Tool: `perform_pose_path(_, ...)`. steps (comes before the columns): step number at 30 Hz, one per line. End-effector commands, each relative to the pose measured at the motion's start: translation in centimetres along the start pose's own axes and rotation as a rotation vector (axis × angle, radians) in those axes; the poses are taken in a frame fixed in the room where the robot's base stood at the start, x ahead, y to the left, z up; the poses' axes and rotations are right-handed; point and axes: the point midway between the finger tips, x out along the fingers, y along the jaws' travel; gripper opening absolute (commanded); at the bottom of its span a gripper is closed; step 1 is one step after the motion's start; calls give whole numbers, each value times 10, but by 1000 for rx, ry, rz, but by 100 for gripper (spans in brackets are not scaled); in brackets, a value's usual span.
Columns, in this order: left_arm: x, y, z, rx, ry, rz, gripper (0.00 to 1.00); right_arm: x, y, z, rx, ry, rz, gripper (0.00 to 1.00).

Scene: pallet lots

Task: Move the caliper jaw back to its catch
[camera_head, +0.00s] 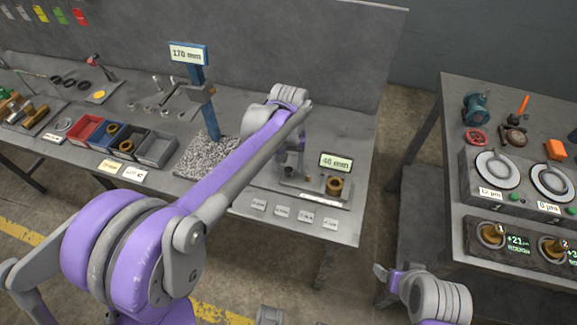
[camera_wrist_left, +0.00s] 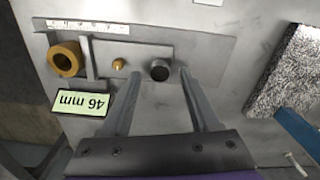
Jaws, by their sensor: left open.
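The caliper lies on a grey base plate (camera_head: 325,199) on the bench. Its display (camera_wrist_left: 83,103) reads 46 mm. In the left wrist view a brass ring (camera_wrist_left: 65,58) sits by the grey upright bar of the jaw (camera_wrist_left: 89,60); whether they touch I cannot tell. A flat grey slide carries a small brass pin (camera_wrist_left: 118,64) and a dark round knob (camera_wrist_left: 160,70). My left gripper (camera_wrist_left: 160,72) is open, its fingertips either side of the knob, with gaps visible. In the head view my left gripper (camera_head: 291,172) partly hides the slide. My right gripper (camera_head: 383,272) shows only partly, low right.
A blue post (camera_head: 204,100) with a 170 mm sign stands left of the arm beside a speckled grey pad (camera_head: 203,158). Bins, including a red one (camera_head: 89,129), line the left bench. Several small labels lie along the front edge. A second bench (camera_head: 455,150) stands right.

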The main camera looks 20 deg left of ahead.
Motion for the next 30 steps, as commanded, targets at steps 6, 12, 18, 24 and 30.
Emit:
perform_pose_path(6, 13, 0, 0, 0, 0, 0, 62, 1, 0, 1, 0, 0, 0, 89)
perform_pose_path(12, 13, 0, 0, 0, 0, 0, 62, 1, 0, 0, 0, 0, 0, 89)
perform_pose_path(18, 12, 0, 0, 0, 0, 0, 31, 1, 0, 0, 0, 0, 0, 89)
perform_pose_path(24, 12, 0, 0, 0, 0, 0, 0, 1, 0, 1, 0, 0, 0, 89)
perform_pose_path(30, 12, 0, 0, 0, 0, 0, 0, 1, 0, 1, 0, 0, 0, 89)
